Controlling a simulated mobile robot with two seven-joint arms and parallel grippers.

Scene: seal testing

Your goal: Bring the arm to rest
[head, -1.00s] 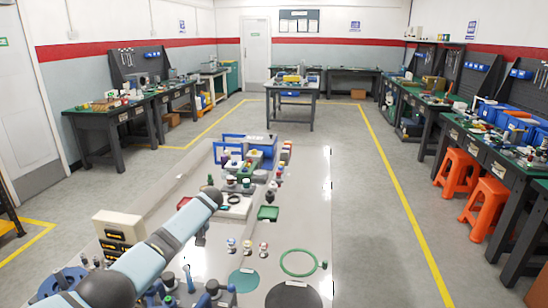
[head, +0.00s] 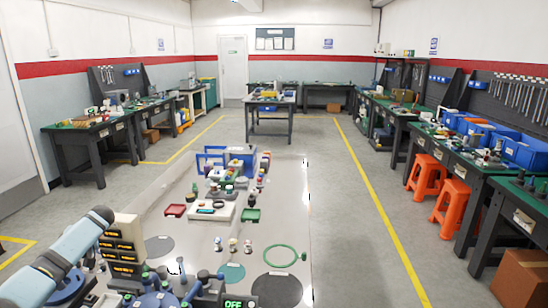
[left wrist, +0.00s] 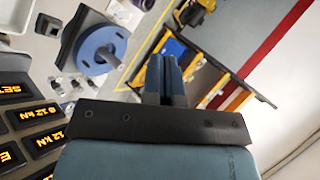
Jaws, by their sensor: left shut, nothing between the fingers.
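My left arm (head: 62,262) comes in at the lower left of the head view, bent beside the display stack, clear of the table's middle. Its gripper cannot be made out there. In the left wrist view my left gripper (left wrist: 165,75) points up the picture, with its two blue fingers together and nothing between them. A blue round fixture (left wrist: 100,48) lies to its left, apart from the fingers. My right arm and gripper are in neither view.
A stack of orange-lit displays (head: 122,250) stands close to my arm; it also shows in the left wrist view (left wrist: 35,115). The white table (head: 290,200) carries small parts, a red tray (head: 175,210), a green tray (head: 250,215) and a green ring (head: 281,255). Its right side is mostly clear.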

